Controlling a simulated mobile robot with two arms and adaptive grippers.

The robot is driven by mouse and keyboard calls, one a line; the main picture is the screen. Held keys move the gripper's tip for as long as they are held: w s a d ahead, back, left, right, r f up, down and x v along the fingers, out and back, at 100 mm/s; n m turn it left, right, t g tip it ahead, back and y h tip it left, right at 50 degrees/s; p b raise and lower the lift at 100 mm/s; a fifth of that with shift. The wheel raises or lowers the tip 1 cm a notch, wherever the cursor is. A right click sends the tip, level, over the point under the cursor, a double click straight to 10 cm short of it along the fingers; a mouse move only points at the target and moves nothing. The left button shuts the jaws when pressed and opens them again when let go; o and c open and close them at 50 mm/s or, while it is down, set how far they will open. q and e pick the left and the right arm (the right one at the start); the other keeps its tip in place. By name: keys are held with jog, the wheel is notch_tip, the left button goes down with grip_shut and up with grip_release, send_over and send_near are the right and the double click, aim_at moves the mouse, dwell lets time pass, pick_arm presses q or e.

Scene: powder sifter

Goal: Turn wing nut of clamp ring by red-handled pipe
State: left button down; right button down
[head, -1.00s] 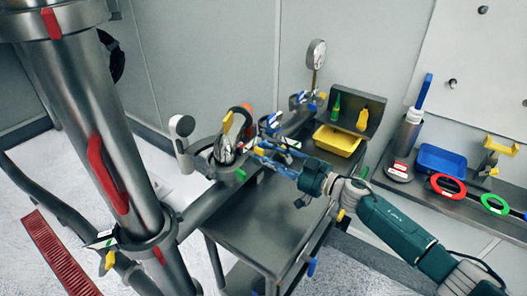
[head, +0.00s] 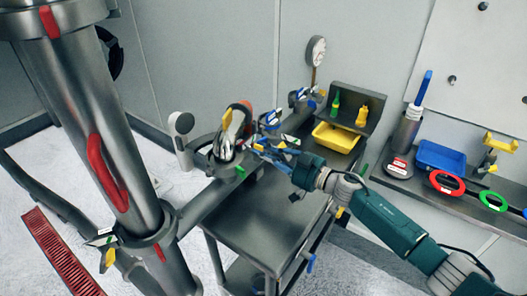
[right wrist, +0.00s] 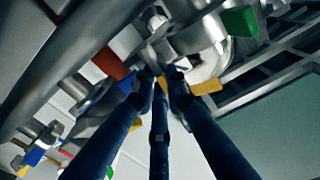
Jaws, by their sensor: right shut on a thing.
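A large steel pipe (head: 85,120) with a red handle (head: 106,172) stands at the left of the head view. A smaller metal fitting with a clamp ring (head: 222,165), yellow parts and a red-orange piece sits above the cart's left end. My right gripper (head: 257,147) reaches its blue fingers to this fitting's right side. In the right wrist view its fingertips (right wrist: 164,75) close together at a small metal part, with a yellow piece (right wrist: 205,88) beside them. This looks like the wing nut, but the fingers partly hide it. My left gripper is out of view.
A grey cart (head: 262,222) stands below the fitting. A yellow tray (head: 336,138) and bottles stand behind it. A shelf at the right holds a blue tray (head: 440,156), a red ring (head: 446,182) and a green ring (head: 494,201). A gauge (head: 317,49) stands at the back.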

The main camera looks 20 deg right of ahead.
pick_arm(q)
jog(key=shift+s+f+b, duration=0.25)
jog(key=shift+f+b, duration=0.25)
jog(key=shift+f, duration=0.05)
pick_arm(e)
jog(key=shift+s+a+n, duration=0.1)
jog(key=shift+a+n, duration=0.05)
jog(key=shift+n, duration=1.5)
jog(key=shift+s+a+n, duration=0.15)
jog(key=shift+n, duration=1.45)
jog(key=shift+s+a+n, duration=0.1)
jog(key=shift+a+n, duration=0.05)
jog(key=shift+n, duration=1.5)
jog(key=c, duration=1.7)
grip_release()
jog(key=shift+c, duration=0.2)
jog(key=v, duration=1.2)
